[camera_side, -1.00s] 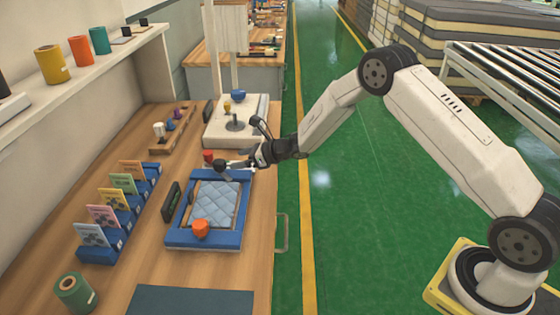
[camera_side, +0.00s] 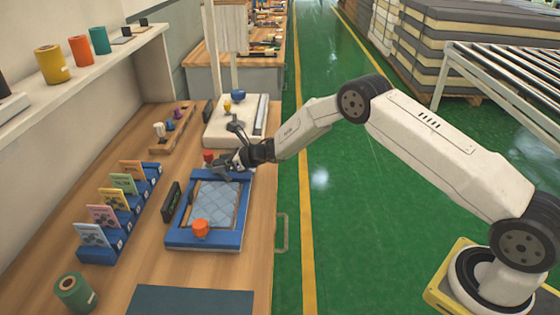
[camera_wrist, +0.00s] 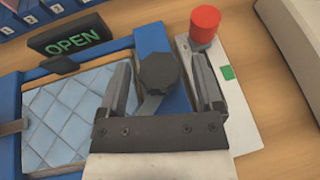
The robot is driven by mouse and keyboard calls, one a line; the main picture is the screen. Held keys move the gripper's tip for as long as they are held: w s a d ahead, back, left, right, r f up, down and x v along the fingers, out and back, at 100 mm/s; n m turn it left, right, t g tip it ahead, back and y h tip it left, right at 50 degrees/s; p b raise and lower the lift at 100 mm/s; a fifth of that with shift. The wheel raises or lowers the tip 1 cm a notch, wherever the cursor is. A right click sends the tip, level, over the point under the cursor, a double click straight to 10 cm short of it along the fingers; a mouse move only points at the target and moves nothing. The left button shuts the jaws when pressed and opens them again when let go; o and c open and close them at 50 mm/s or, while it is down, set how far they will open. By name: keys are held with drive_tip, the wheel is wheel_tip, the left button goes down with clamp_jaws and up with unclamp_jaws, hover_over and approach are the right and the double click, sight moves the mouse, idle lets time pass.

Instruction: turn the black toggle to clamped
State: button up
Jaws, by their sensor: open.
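The black toggle (camera_wrist: 159,72) shows in the wrist view as a faceted dark knob on a short grey lever, at the corner of the blue fixture (camera_wrist: 153,37). My gripper (camera_wrist: 160,64) is open, with one finger on each side of the knob. Gaps show between the knob and both fingers. In the side view my gripper (camera_side: 222,170) is low over the fixture's far end and hides the toggle. A dark sign (camera_wrist: 70,38) beside the fixture reads OPEN in green. A quilted blue pad (camera_wrist: 62,112) lies inside the fixture.
A red knob (camera_wrist: 205,24) stands on a pale plate (camera_wrist: 240,120) with a green square, close to my right finger. An orange knob (camera_side: 200,228) sits at the fixture's near end. Card holders (camera_side: 100,250) stand to the left.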

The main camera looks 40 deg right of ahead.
drive_tip(key=shift+w+a+f, duration=0.15)
drive_tip(key=shift+w+a, duration=0.05)
drive_tip(key=shift+w, duration=0.05)
clamp_jaws()
idle(0.3)
drive_tip(key=shift+w+a+m+t+h, duration=0.1)
drive_tip(key=shift+m+t+h, duration=1)
drive_tip(key=shift+m+h, duration=1.15)
drive_tip(key=shift+c, duration=0.2)
unclamp_jaws()
drive_tip(key=shift+o, duration=0.2)
